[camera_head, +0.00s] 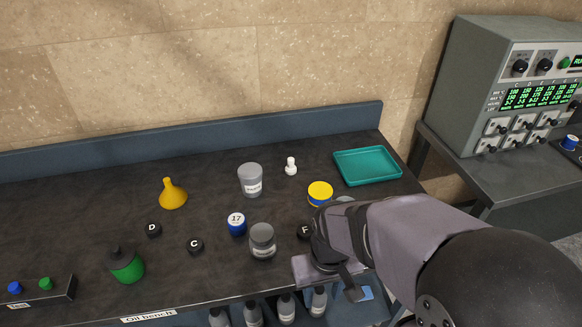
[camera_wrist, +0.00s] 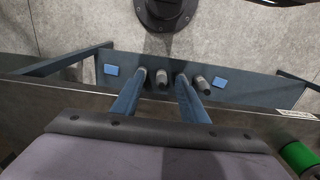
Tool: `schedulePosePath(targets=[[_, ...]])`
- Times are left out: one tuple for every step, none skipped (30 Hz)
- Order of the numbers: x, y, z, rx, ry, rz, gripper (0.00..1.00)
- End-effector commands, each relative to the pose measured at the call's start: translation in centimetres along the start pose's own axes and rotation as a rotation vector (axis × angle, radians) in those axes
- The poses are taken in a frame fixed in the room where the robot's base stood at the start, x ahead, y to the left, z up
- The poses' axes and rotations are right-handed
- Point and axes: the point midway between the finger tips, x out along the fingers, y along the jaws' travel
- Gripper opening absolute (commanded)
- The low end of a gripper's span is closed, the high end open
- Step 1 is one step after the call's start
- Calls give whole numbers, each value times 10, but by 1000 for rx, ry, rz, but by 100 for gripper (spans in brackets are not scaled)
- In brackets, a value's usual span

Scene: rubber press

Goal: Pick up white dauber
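The white dauber (camera_head: 291,166) is a small white piece with a rounded top. It stands upright on the dark bench (camera_head: 90,215) toward the back, between a grey-lidded jar (camera_head: 250,180) and the teal tray (camera_head: 368,166). My gripper hangs over the bench's front edge at the right in the head view, nearer than the dauber and well apart from it. In the wrist view my gripper (camera_wrist: 161,78) shows two blue fingers spread apart with nothing held between them. The dauber is not in the wrist view.
A yellow-lidded jar (camera_head: 320,192) stands between the dauber and my arm. Bottles (camera_head: 286,308) sit on a lower shelf.

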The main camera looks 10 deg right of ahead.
Motion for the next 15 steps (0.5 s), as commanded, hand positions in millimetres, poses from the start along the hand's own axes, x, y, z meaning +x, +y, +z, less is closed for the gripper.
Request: schedulePosePath(targets=[[0,0,0,0,0,0,40],[0,0,0,0,0,0,40],[-1,0,0,0,1,0,40],[-2,0,0,0,1,0,40],[-4,0,-1,0,2,0,40],[-7,0,-1,0,3,0,40],[-9,0,-1,0,4,0,40],[-13,0,-1,0,4,0,40],[-18,0,-2,0,6,0,40],[-22,0,-1,0,6,0,40],[-28,0,-2,0,8,0,40],[-32,0,-2,0,6,0,40],[-36,0,-1,0,5,0,40],[-41,0,-2,0,6,0,40],[-47,0,-2,0,7,0,40]])
